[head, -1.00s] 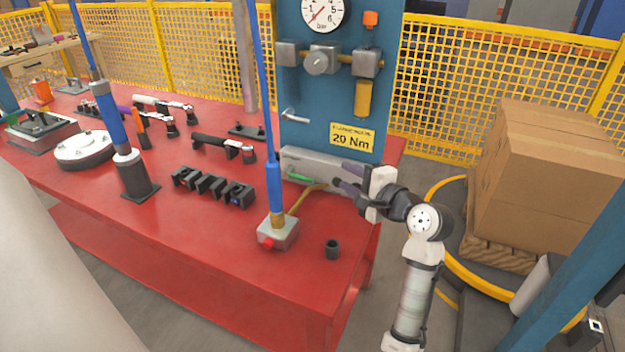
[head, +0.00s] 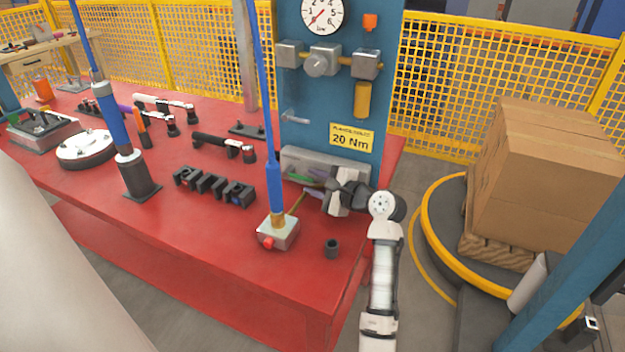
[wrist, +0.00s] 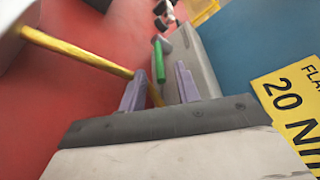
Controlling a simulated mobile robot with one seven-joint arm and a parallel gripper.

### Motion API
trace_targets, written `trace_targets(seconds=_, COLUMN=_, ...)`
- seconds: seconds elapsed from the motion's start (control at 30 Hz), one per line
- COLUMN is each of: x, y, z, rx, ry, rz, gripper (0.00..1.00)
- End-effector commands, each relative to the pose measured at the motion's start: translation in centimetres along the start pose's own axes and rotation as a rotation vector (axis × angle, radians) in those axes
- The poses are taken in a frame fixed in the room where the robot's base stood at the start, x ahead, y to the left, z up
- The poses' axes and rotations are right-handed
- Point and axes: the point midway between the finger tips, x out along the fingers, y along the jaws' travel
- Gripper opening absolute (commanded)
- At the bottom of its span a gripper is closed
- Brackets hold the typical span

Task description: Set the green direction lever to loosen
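The green direction lever (wrist: 159,61) sits on a grey block (wrist: 197,65) at the foot of the blue panel. In the head view the lever (head: 300,178) is partly hidden behind my gripper. My gripper (head: 318,177) reaches in from the right, low over the red table. In the wrist view its two purple fingers (wrist: 159,86) stand apart with a gap between them. Nothing is held between the fingers.
A dark socket (head: 332,248) stands near the table's front edge. The blue panel (head: 300,90) rises behind.

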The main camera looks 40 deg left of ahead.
Motion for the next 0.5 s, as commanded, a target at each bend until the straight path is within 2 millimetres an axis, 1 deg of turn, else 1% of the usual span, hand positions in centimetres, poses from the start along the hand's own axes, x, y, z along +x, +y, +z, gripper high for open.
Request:
trace_targets(seconds=0.03, x=0.46, y=-0.05, z=0.07, rx=-0.001, ry=-0.001, rz=0.000, gripper=0.32)
trace_targets(seconds=0.13, x=0.96, y=-0.03, z=0.05, rx=-0.001, ry=-0.001, rz=0.000, gripper=0.32)
trace_targets(seconds=0.4, x=1.10, y=0.00, z=0.03, rx=-0.001, ry=0.000, rz=-0.001, gripper=0.32)
trace_targets(seconds=0.43, x=1.10, y=0.00, z=0.03, rx=-0.001, ry=0.000, rz=-0.001, gripper=0.31)
trace_targets(seconds=0.5, x=1.09, y=0.00, z=0.03, rx=-0.001, ry=0.000, rz=-0.001, gripper=0.22)
